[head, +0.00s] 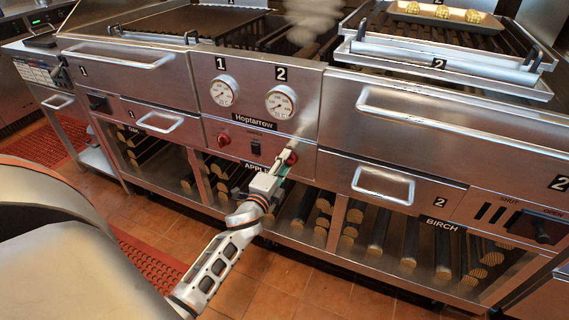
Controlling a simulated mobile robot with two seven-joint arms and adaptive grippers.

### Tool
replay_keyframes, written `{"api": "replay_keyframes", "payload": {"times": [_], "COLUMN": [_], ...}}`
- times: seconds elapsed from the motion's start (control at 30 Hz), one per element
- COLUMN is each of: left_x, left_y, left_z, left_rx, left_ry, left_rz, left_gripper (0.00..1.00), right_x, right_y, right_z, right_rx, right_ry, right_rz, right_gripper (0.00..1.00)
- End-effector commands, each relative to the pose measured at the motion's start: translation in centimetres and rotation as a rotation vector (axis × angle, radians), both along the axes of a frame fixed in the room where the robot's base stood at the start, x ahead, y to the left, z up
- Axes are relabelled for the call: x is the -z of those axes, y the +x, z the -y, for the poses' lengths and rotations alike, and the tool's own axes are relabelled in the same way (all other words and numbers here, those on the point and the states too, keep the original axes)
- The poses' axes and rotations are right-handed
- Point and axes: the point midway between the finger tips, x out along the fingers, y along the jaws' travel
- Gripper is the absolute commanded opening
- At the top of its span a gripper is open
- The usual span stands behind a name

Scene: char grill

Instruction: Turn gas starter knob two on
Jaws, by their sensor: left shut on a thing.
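The right red starter knob (291,157), below the gauge labelled 2, sits on the steel front panel. My left gripper (283,164) reaches up from below and is shut on this knob, hiding part of it. The knob's exact turn angle cannot be told. The left red starter knob (223,140), below the gauge labelled 1, stands free. My right gripper is not in view.
A black switch (256,147) sits between the knobs. Two round gauges (223,91) are above. Drawer handles (383,185) and a long bar handle (450,115) stick out to the right. Logs lie on the lower shelf. A tray (445,17) with food rests on the right grill.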

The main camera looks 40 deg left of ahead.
Motion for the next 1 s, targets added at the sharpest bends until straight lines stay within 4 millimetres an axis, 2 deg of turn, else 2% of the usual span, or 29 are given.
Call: {"api": "replay_keyframes", "payload": {"times": [0.03,0.07,0.1,0.43,0.57,1.0], "left_x": [0.1,0.1,0.1,0.0,0.1,0.2], "left_y": [0.0,0.0,0.0,-0.1,-0.9,-9.0], "left_z": [0.1,0.1,0.1,0.0,0.2,2.2], "left_rx": [0.001,0.001,0.001,0.000,0.000,-0.001], "left_ry": [-0.003,-0.003,-0.003,0.000,-0.001,-0.003], "left_rz": [0.000,-0.001,0.000,-0.001,-0.001,-0.002], "left_gripper": [0.11,0.40,0.48,0.48,0.48,0.48], "right_x": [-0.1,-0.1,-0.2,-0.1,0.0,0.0], "right_y": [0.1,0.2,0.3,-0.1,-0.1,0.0], "right_z": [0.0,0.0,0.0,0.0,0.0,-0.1], "right_rx": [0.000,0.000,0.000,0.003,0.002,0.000], "right_ry": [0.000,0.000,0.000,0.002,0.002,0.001], "right_rz": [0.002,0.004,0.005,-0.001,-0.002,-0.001], "right_gripper": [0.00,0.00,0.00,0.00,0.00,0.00]}}
